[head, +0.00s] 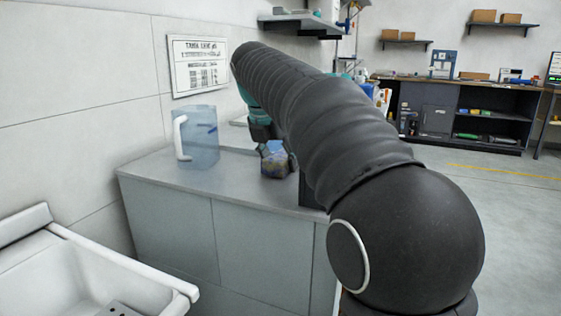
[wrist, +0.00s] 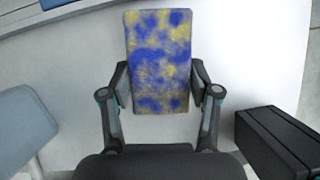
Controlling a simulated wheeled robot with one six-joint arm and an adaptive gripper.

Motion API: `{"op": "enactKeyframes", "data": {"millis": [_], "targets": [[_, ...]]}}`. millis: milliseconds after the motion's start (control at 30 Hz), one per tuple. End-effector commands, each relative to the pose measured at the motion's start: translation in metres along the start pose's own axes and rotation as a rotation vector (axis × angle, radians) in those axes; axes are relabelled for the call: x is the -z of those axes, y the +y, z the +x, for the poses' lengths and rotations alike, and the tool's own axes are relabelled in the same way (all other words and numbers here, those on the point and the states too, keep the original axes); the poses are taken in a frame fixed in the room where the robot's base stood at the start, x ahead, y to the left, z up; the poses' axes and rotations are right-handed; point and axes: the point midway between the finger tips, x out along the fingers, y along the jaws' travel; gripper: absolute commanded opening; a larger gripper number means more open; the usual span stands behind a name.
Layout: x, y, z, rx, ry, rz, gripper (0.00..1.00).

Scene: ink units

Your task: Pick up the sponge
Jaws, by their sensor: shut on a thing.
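The sponge (wrist: 159,62) is a blue and yellow mottled block in the upper middle of the wrist view. My gripper (wrist: 160,88) is shut on it, with one finger pressed on each long side near its lower half. In the head view the sponge (head: 275,160) shows small at the end of my arm, over the grey cabinet top. My arm hides much of that area, and I cannot tell whether the sponge touches the surface.
A clear blue pitcher (head: 200,138) with a white handle stands left of the sponge on the grey cabinet (head: 165,205). A dark box (wrist: 280,140) is at the right in the wrist view. A white sink (head: 75,270) is at the front left.

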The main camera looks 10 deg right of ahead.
Motion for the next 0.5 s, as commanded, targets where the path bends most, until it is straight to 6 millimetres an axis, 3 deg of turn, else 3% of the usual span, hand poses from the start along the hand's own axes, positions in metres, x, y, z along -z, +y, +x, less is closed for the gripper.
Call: {"op": "enactKeyframes", "data": {"millis": [300,500], "targets": [[-0.014,0.001,-0.033,-0.001,-0.001,0.001,0.38],[0.021,0.001,-0.042,-0.003,-0.001,-0.004,0.38]]}}
